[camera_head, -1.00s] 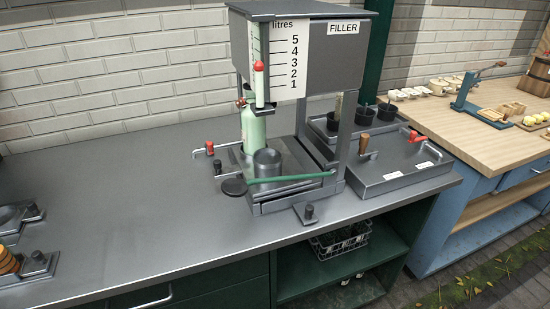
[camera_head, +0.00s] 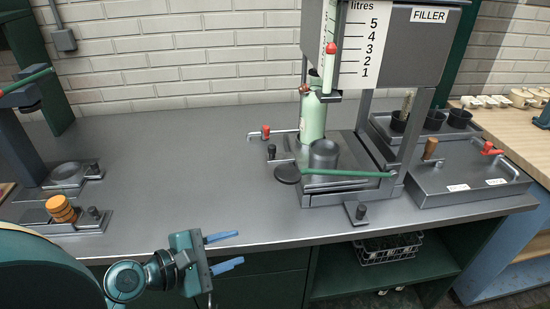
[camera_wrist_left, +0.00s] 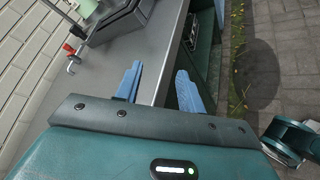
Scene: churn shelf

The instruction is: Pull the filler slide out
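The filler (camera_head: 400,50) is a grey machine with a litre scale, standing on the metal counter in the head view. A pale green bottle (camera_head: 312,118) and a grey cup (camera_head: 324,154) stand at its base. A green bar (camera_head: 345,173) runs across the front. A small plate with a dark knob (camera_head: 361,211) sticks out at the counter's front edge below it. My left gripper (camera_head: 232,252) is open and empty in front of the counter's edge, left of and apart from the filler. Its two blue fingers show spread in the left wrist view (camera_wrist_left: 158,88). My right gripper is not in view.
A red-handled tap (camera_head: 265,132) stands left of the filler. A grey box with handles (camera_head: 470,180) stands to its right. An orange ringed piece (camera_head: 61,208) sits at the counter's left. The counter (camera_head: 200,170) between is clear. A wire basket (camera_head: 388,249) is on the shelf below.

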